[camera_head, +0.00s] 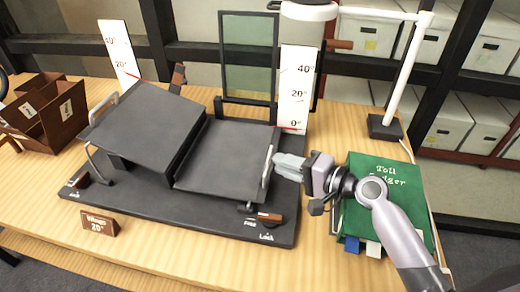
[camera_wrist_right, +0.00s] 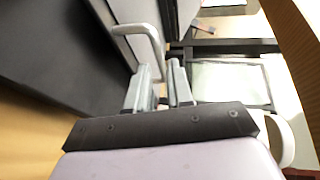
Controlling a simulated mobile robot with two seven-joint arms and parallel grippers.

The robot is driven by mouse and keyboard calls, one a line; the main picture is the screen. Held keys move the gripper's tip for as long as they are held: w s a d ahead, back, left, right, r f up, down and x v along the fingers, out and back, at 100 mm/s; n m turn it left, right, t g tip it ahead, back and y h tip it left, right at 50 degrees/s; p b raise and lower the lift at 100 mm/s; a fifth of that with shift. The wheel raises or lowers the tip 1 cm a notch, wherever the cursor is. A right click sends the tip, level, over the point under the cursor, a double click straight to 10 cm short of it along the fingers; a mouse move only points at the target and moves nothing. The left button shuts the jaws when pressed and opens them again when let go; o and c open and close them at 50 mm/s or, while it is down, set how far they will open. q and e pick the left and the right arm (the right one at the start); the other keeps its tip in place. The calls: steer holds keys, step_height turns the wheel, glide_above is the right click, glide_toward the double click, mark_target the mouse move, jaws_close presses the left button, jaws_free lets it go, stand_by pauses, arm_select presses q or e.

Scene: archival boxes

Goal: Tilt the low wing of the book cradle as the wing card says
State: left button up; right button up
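The book cradle's low wing (camera_head: 228,160) is the right one and lies nearly flat, its red pointer near 0° on the right scale (camera_head: 297,90). The left wing (camera_head: 150,122) is tilted up, its pointer near the 20° mark of the left scale (camera_head: 119,50). The wing card (camera_head: 100,222) reads "Wings 20°". My right gripper (camera_head: 284,166) is at the low wing's pale side handle (camera_head: 268,165). In the right wrist view the fingers (camera_wrist_right: 161,88) stand slightly apart, with the handle (camera_wrist_right: 148,38) just beyond the tips. My left gripper is out of view.
A brown lever (camera_head: 270,217) sits at the base's front right by "Free" and "Lock" labels. A green ledger (camera_head: 385,190) lies under my right arm. A lamp post (camera_head: 408,70) stands behind it. Brown boxes (camera_head: 45,108) stand at the left.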

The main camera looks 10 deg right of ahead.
mark_target(268, 159)
steer(key=b+x, duration=0.1)
steer(key=x, duration=0.4)
steer(key=shift+s+f, duration=0.1)
steer(key=shift+w+a+b, duration=0.4)
steer(key=shift+w+a, duration=0.1)
jaws_close()
